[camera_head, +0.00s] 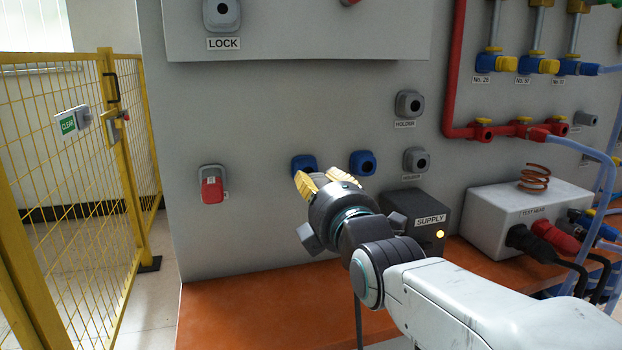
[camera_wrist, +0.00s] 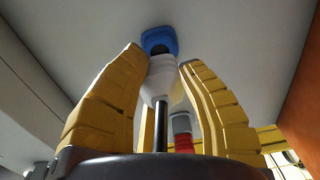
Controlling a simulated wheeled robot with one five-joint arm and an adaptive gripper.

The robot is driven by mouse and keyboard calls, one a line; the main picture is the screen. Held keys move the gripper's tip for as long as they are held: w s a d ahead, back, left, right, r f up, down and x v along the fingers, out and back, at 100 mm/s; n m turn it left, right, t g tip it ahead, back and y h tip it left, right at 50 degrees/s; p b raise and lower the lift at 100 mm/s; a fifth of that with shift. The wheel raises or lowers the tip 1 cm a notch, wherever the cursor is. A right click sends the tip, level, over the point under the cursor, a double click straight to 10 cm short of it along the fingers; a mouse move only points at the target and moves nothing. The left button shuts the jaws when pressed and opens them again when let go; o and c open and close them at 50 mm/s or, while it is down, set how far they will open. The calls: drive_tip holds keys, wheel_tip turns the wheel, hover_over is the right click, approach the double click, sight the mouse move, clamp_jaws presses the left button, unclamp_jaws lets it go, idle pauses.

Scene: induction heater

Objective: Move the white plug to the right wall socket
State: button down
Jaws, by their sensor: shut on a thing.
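My gripper (camera_head: 313,180) is at the left blue wall socket (camera_head: 304,163), with its yellow fingers pointing at the wall. In the wrist view the fingers are shut on the white plug (camera_wrist: 160,78), with a dark cable (camera_wrist: 160,125) running back from it. The plug's front lies right against the blue socket (camera_wrist: 159,40) in that view; I cannot tell whether it sits in it. The plug is hidden in the head view. The right blue wall socket (camera_head: 363,162) looks empty and is just right of my gripper.
A black supply box (camera_head: 414,222) stands on the orange bench (camera_head: 240,318) below right. Grey holders (camera_head: 409,104) are on the wall above right. A red and grey wall unit (camera_head: 212,186) is at left. The test head box (camera_head: 490,220) is further right.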

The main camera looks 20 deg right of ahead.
drive_tip(key=shift+s, duration=0.7)
drive_tip(key=shift+s, duration=0.1)
drive_tip(key=shift+f+b, duration=0.1)
drive_tip(key=shift+b, duration=0.2)
